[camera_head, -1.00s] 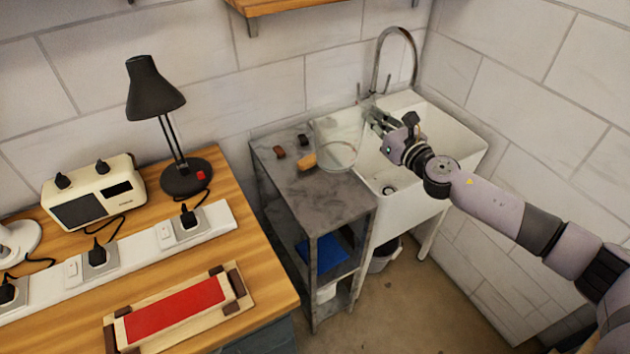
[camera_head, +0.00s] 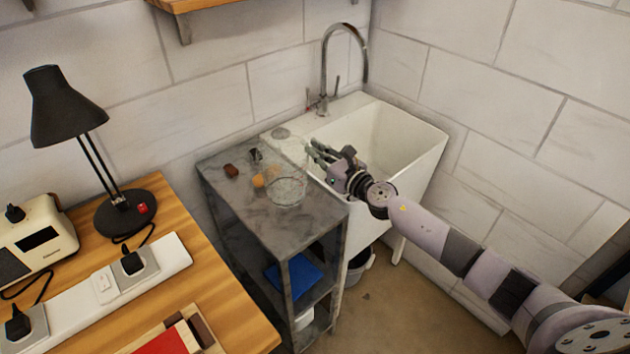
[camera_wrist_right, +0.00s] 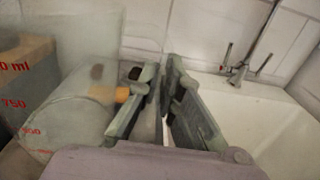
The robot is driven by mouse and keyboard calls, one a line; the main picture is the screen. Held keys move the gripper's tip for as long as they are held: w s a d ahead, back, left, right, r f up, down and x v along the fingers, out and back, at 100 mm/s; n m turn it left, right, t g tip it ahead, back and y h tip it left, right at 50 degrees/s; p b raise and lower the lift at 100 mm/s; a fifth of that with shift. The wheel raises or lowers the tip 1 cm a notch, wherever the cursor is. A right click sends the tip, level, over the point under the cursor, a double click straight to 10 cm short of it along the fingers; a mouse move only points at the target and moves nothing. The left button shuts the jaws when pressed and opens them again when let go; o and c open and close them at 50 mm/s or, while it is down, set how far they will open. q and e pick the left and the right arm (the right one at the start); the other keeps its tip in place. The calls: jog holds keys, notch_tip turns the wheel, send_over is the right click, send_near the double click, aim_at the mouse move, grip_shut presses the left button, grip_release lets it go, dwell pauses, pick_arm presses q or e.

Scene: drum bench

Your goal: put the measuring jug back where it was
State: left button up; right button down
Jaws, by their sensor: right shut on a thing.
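The measuring jug (camera_head: 286,192) is clear glass and hard to make out. In the head view its round outline shows over the right part of the grey stone top (camera_head: 300,228), beside the sink. In the right wrist view the jug (camera_wrist_right: 65,125) fills the left side, with red volume marks. My right gripper (camera_head: 316,153) is at the sink's left rim and shut on the jug, apparently at its handle. Its fingers also show in the right wrist view (camera_wrist_right: 163,105). I cannot tell whether the jug's base touches the stone top. My left gripper is out of view.
An orange-brown cork-like piece (camera_head: 258,181) is close left of the jug. A dark brown piece (camera_head: 231,170) and a small dark item (camera_head: 255,154) lie behind. The white sink (camera_head: 425,150) with its tap (camera_head: 325,70) is right. The stone top's front is clear.

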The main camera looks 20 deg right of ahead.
aim_at(316, 167)
jog(key=shift+f, duration=0.7)
notch_tip(316, 167, down, 4)
jog(key=b, duration=0.3)
jog(key=shift+f+b, duration=0.2)
jog(key=shift+b, duration=0.1)
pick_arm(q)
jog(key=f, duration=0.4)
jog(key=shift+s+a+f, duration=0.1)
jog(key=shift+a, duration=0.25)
pick_arm(e)
jog(key=shift+r, duration=0.1)
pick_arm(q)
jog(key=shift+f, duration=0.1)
pick_arm(e)
jog(key=c, duration=1.8)
grip_release()
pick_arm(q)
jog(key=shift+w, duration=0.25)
pick_arm(e)
jog(key=shift+o, duration=0.2)
